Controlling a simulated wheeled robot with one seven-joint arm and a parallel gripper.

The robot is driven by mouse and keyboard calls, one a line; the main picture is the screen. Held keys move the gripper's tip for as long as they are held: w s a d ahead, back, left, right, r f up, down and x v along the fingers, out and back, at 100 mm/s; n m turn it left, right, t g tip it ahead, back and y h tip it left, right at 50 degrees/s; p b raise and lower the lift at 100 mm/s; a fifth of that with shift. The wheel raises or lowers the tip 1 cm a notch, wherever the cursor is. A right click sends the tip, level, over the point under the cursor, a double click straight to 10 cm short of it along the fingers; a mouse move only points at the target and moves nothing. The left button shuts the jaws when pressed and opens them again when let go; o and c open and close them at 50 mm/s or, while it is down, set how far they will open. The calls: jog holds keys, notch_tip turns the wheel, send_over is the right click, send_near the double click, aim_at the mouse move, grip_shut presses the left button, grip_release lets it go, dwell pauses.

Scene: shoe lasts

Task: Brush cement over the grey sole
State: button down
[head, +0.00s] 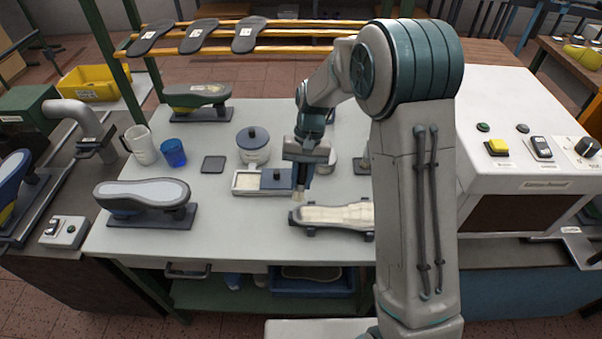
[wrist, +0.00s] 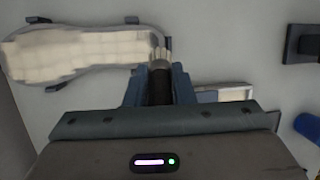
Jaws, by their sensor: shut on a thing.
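My gripper (head: 301,174) is shut on a brush (wrist: 159,85), held bristles down. The pale bristles (head: 298,194) are at the left end of the sole in the head view. In the wrist view they meet the sole's right end; whether they touch it is unclear. The sole (head: 332,214) lies flat in a dark holder (head: 311,231). Its top is mostly covered in cream, blocky patches, with a thin greyer margin; it also shows in the wrist view (wrist: 80,52). My arm hides its right end in the head view. A shallow tray (head: 236,190) with cream contents stands behind it.
A last with a grey sole (head: 143,193) stands left. The bench front between is clear.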

aim_at(302, 172)
jog(key=shift+r+p, duration=1.2)
jog(key=shift+r, duration=0.85)
jog(key=shift+f, duration=0.1)
